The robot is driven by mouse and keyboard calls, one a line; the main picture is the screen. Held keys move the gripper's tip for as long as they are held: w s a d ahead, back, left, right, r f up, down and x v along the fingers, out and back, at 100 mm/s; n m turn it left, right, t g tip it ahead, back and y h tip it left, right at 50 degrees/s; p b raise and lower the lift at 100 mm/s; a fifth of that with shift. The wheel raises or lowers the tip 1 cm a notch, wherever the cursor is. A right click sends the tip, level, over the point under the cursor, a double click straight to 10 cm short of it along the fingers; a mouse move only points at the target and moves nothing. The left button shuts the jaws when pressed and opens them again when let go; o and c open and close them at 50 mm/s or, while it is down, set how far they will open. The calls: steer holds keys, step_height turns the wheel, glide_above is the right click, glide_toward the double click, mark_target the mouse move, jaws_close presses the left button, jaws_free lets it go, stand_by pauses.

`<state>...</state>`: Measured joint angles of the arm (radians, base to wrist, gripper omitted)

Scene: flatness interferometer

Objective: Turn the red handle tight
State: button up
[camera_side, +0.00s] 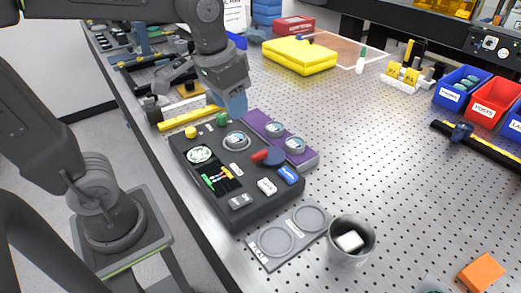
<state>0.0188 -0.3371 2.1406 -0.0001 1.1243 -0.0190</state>
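The red handle (260,156) is a short red grip on a dark blue round knob at the right side of the black instrument box (250,212). It points to the left. My gripper (236,104) is above the back of the box, with a light-blue tip pointing down near a green knob (222,118). It is apart from the red handle, up and to its left. The gap between the fingers does not show clearly, and I cannot tell whether the blue tip is a finger or something held.
A purple plate with round discs (305,159) lies behind the box. A grey two-ring plate (262,250) and a metal cup (352,257) stand in front. A yellow case (299,55) is at the back.

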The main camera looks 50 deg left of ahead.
steer(key=g, duration=0.2)
glide_above(259, 153)
steer(key=f, duration=0.1)
step_height(259, 153, down, 14)
steer(key=shift+r, duration=0.15)
steer(key=shift+c, duration=0.2)
jaws_close()
stand_by(0.5)
